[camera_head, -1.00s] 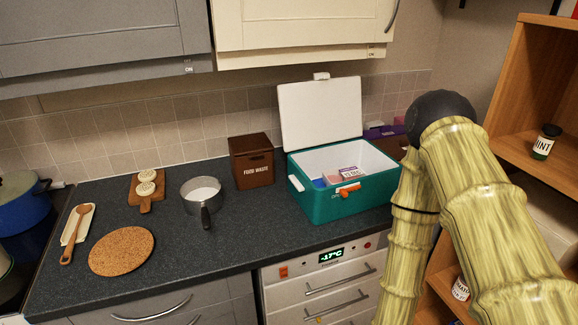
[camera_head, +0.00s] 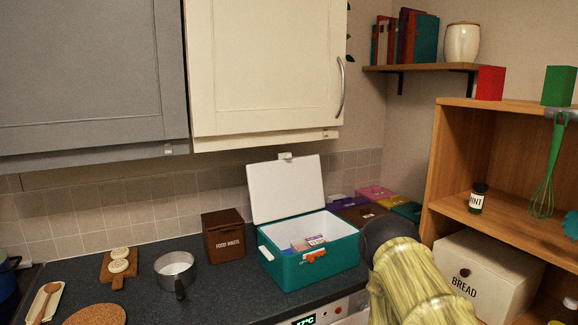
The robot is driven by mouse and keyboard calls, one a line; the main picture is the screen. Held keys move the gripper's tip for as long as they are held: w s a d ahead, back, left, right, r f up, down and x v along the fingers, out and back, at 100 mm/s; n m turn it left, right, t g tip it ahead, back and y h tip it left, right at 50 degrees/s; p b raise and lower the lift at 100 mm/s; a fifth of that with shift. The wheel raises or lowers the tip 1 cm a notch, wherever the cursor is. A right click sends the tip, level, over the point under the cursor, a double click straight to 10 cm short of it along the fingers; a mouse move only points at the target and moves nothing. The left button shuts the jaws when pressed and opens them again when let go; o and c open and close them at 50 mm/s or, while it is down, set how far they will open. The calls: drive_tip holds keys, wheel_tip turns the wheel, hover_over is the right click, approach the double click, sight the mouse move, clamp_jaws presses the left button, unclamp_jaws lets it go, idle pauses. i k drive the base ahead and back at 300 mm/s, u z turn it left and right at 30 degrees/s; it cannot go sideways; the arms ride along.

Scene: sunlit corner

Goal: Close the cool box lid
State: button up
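The teal cool box (camera_head: 326,267) stands on the dark worktop, below the cream wall cupboard. Its white lid (camera_head: 287,190) is open and stands up at the back, leaning near the tiled wall. A white catch (camera_head: 285,156) sits at the lid's top edge. My gripper is not visible in this view.
A brown food waste box (camera_head: 224,240) stands left of the cool box. A saucepan (camera_head: 175,268) and a wooden board (camera_head: 119,268) are farther left. Colourful boxes (camera_head: 374,193) stand behind right. A wooden shelf unit (camera_head: 448,160) with a bread bin (camera_head: 480,275) bounds the right. The cream cupboard (camera_head: 265,70) hangs above.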

sight(287, 187)
drive_tip(key=u, duration=0.45)
drive_tip(key=i, duration=0.95)
drive_tip(key=z, duration=0.75)
